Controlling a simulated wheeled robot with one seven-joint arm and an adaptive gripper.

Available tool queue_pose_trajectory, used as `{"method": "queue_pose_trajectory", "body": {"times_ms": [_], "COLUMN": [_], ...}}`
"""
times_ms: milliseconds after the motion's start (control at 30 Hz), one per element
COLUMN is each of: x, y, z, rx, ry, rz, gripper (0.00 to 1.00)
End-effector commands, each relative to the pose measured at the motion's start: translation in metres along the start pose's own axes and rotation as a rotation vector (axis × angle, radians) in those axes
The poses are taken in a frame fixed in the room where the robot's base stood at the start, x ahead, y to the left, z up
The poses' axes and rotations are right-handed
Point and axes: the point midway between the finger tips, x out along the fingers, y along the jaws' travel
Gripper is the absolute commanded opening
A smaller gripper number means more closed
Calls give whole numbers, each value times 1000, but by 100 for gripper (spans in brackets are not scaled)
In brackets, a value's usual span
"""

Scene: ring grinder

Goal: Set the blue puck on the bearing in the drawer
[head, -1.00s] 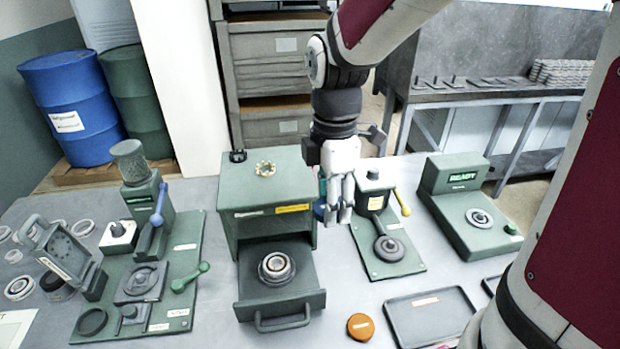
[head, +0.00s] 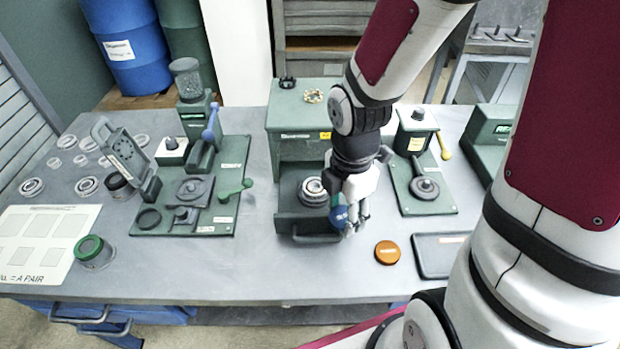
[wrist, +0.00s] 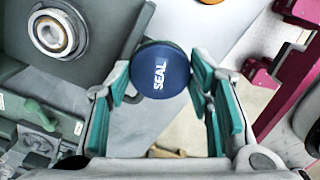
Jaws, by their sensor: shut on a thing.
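The blue puck (wrist: 160,70), marked SEAL, sits between the fingers of my gripper (wrist: 163,88) in the wrist view. My gripper is shut on it, and in the head view the puck (head: 340,215) shows at the fingertips. The bearing (head: 314,191) is a pale ring in the open drawer (head: 292,222) of the green box. In the wrist view the bearing (wrist: 52,34) lies at the upper left, apart from the puck. In the head view my gripper (head: 350,222) is over the drawer's right front corner, right of and nearer than the bearing.
An orange puck (head: 388,252) and a dark tray (head: 440,254) lie right of the drawer. A lever station (head: 423,187) stands behind them. A green fixture plate (head: 190,215) is to the left. The tabletop in front of the drawer is clear.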

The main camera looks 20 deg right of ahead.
Motion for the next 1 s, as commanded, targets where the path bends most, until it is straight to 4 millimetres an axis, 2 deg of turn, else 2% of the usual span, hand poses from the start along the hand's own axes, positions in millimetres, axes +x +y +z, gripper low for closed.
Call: {"method": "queue_pose_trajectory", "body": {"times_ms": [33, 367, 567, 833, 1000], "x": [4, 5, 7, 12, 14], "y": [7, 21, 54, 113, 138], "z": [2, 2, 8, 18, 23], "rx": [0, -1, -2, -2, 0], "ry": [-2, 5, 6, 5, 5], "rz": [3, 1, -1, 1, 0], "gripper": [17, 17, 17, 17, 17]}}
